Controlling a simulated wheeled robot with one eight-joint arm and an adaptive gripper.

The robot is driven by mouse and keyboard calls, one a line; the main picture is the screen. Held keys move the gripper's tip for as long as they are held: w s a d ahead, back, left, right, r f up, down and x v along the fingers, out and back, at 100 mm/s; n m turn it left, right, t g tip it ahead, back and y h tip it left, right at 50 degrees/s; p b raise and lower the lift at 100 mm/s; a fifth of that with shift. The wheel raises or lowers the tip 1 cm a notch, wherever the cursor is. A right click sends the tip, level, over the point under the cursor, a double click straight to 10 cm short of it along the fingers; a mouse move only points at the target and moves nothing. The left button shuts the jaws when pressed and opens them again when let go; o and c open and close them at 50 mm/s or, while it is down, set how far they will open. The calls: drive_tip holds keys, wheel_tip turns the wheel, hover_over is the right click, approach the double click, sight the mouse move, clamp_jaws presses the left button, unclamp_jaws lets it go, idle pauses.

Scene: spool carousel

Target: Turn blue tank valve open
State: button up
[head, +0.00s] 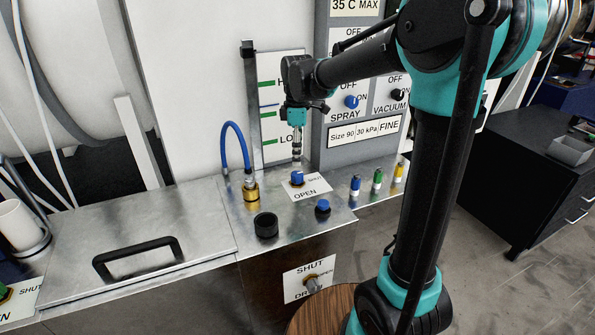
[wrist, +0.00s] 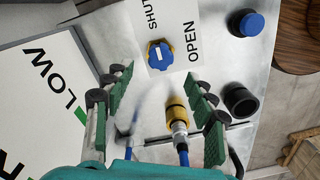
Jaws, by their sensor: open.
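The blue valve knob (head: 297,178) sits on a brass base on the metal tank top, by a white SHUT/OPEN label (head: 308,192). In the wrist view the knob (wrist: 160,55) carries a white mark; I cannot tell surely which word it points to. My gripper (head: 297,157) hangs pointing down just above the knob, apart from it. In the wrist view my gripper (wrist: 157,88) has its fingers spread wide with nothing between them gripped; the knob appears beyond the fingertips.
A brass fitting (head: 251,191) with a blue hose (head: 236,128) stands left of the knob. A black cap (head: 266,225) and another blue cap (head: 322,206) are in front. A gauge board (head: 280,100) rises behind. A lid with a black handle (head: 138,255) lies left.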

sight(297, 173)
wheel_tip(297, 173, down, 7)
drive_tip(key=shift+s+r, duration=0.1)
drive_tip(key=shift+r, duration=0.05)
drive_tip(key=shift+c, duration=0.5)
drive_tip(key=c, duration=1.1)
drive_tip(key=shift+o, duration=0.2)
